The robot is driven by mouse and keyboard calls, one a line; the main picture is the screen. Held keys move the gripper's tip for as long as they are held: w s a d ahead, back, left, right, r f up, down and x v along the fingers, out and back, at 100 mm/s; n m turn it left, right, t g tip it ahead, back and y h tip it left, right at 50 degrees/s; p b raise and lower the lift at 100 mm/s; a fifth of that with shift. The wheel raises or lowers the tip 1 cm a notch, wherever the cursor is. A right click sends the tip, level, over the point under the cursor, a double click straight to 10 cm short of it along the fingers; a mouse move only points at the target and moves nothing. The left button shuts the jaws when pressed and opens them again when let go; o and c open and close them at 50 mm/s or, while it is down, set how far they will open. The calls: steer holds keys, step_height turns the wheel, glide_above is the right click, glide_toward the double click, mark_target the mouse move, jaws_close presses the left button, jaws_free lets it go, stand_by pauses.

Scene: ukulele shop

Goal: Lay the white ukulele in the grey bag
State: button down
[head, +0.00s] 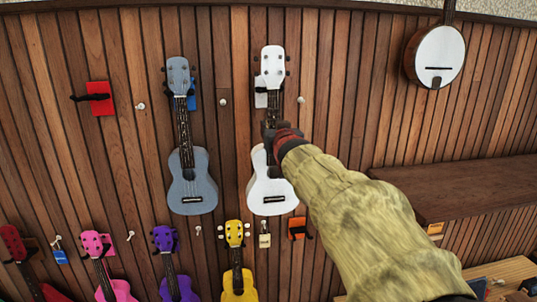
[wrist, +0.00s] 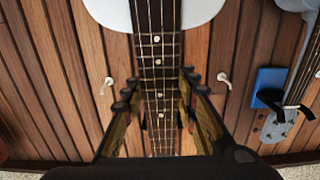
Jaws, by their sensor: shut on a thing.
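The white ukulele (head: 265,197) is upright against the wooden slat wall, headstock up, in front of a white wall hanger (head: 260,97). I cannot tell whether the hanger still bears it. My gripper (head: 270,130) is at its neck, between headstock and body. In the wrist view the fingers (wrist: 158,95) stand on both sides of the dark fretted neck, shut on it, with the white body (wrist: 115,12) at the top edge. The headstock is hidden in the wrist view. No grey bag is in view.
A grey-blue ukulele (head: 190,183) hangs close on the left. Yellow (head: 238,284), purple (head: 175,287) and pink ukuleles hang below. A banjo (head: 436,55) hangs at the upper right, above a brown wooden shelf (head: 455,185). Small pegs stick out of the wall.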

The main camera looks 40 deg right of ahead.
steer(key=shift+v, duration=1.6)
